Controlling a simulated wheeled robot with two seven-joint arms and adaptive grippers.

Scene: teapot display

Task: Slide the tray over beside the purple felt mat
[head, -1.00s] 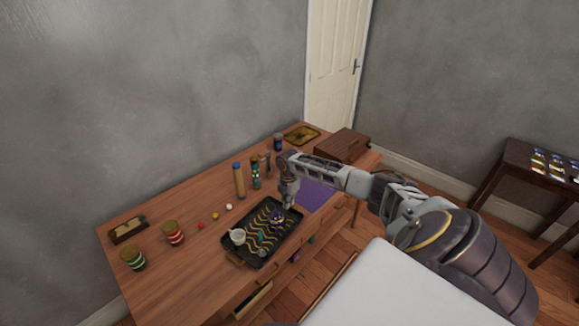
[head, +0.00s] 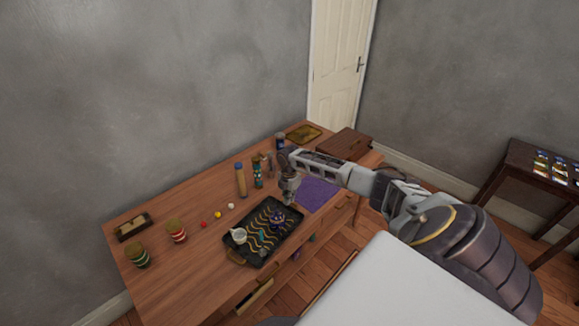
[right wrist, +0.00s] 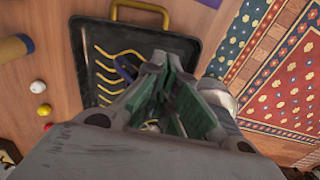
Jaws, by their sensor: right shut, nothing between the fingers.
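The dark tray (head: 286,241) with gold wavy lines lies on the wooden desk. It carries a dark blue teapot (head: 278,220), a white cup (head: 239,236) and a small teal item (head: 262,236). The purple felt mat (head: 319,194) lies beyond the tray, to its upper right. My right gripper (head: 290,200) is shut and empty, over the tray's far edge near the mat. In the right wrist view, the closed fingers (right wrist: 167,70) are over the tray (right wrist: 88,60), whose gold handle (right wrist: 140,10) shows at the top. The fingers hide part of the tray. My left gripper is out of view.
Red, yellow and white balls (head: 217,214) lie behind the tray. A blue-topped cylinder (head: 240,180) and other upright items stand farther back. A gold tray (head: 303,133) and a wooden box (head: 343,144) are at the far end.

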